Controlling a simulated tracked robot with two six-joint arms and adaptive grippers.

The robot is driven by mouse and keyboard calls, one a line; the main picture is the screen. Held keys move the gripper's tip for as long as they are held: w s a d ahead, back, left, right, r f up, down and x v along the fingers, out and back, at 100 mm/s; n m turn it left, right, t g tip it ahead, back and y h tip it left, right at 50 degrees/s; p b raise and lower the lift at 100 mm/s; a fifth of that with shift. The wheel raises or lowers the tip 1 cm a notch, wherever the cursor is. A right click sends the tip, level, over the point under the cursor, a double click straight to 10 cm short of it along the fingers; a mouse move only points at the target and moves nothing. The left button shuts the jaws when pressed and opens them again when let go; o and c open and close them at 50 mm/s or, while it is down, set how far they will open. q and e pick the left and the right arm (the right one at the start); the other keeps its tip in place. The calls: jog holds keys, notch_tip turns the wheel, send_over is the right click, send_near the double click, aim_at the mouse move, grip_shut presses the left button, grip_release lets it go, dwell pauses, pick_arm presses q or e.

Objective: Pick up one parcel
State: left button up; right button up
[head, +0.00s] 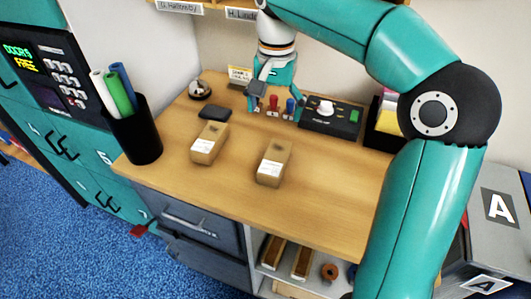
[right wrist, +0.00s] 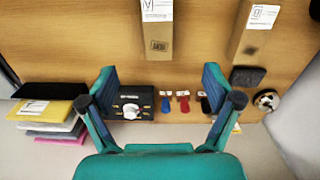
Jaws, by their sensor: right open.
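Two brown carton parcels with white labels lie on the wooden desk (head: 330,190). In the right wrist view both show at the top, the right parcel (right wrist: 157,38) at the centre and the left parcel (right wrist: 254,38) to the right. My right gripper (head: 273,101) is open and empty over the back of the desk, behind both parcels and apart from them. Its two fingers (right wrist: 158,76) also show in the right wrist view. My left gripper is not in view.
Behind the parcels stand a black control box (head: 331,118), several coloured stamps (head: 289,105) and a bell (head: 200,90). A dark pad (head: 215,113) lies behind the left parcel. A black cup (head: 134,137) with rolls stands at the left edge. The desk's front right is clear.

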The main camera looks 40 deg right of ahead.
jog(key=b, duration=0.1)
send_over(274, 158)
notch_tip(274, 158, down, 10)
jog(key=shift+w+f, duration=0.1)
jog(key=shift+w, duration=0.05)
jog(key=shift+f, duration=3.2)
jog(key=shift+c, duration=0.3)
jog(key=c, duration=1.3)
